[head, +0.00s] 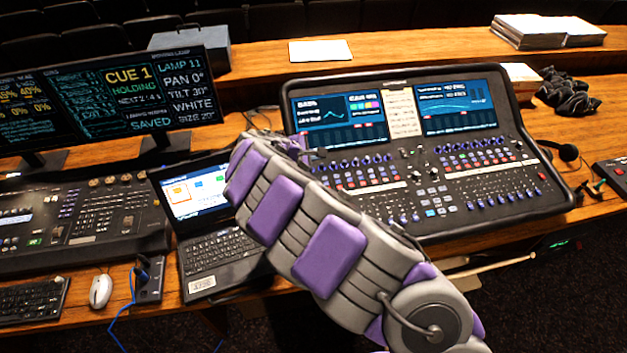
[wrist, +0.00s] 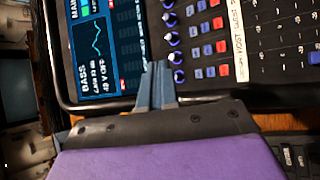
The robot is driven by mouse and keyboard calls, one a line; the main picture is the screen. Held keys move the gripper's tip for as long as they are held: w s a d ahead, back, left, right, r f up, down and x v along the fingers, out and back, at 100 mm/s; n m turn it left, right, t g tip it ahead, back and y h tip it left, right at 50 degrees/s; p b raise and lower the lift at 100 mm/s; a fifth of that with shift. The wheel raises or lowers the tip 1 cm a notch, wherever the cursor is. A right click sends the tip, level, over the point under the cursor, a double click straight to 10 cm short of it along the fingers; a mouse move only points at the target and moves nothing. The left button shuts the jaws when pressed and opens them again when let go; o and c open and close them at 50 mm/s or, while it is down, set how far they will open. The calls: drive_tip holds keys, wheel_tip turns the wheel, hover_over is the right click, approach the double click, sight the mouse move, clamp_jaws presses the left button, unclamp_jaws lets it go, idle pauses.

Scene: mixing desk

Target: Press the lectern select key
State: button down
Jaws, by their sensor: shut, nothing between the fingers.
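The mixing console (head: 430,160) stands on the desk with two lit screens and rows of knobs, faders and small keys. My gripper (wrist: 157,68) is shut and empty. In the wrist view its fingertips are over the console's near left part, between the screen marked BASS (wrist: 97,45) and a column of blue-ringed knobs (wrist: 174,40). Beside the knobs are small blue keys (wrist: 205,28) and red keys (wrist: 221,46), then a white label strip (wrist: 238,40) with partly readable names. I cannot tell which key is the lectern select key. My arm hides part of the console's left side in the head view.
A laptop (head: 215,250) is open left of my arm. A lighting desk (head: 80,225), wide monitor (head: 110,95) and mouse (head: 101,291) are farther left. Papers (head: 545,32), a black cloth (head: 568,95) and a headset microphone (head: 568,152) are at the right.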

drive_tip(key=f+b, duration=0.4)
drive_tip(key=f, duration=0.1)
drive_tip(key=f+b, duration=0.2)
drive_tip(key=f, duration=0.1)
drive_tip(key=shift+w+a, duration=0.25)
drive_tip(key=shift+w, duration=0.15)
drive_tip(key=shift+a+f+b, duration=0.15)
drive_tip(key=shift+f+b, duration=0.2)
drive_tip(key=shift+b, duration=0.1)
drive_tip(key=shift+d, duration=0.3)
drive_tip(key=shift+a, duration=0.15)
drive_tip(key=shift+f, duration=0.15)
idle(0.8)
drive_tip(key=shift+f, duration=0.2)
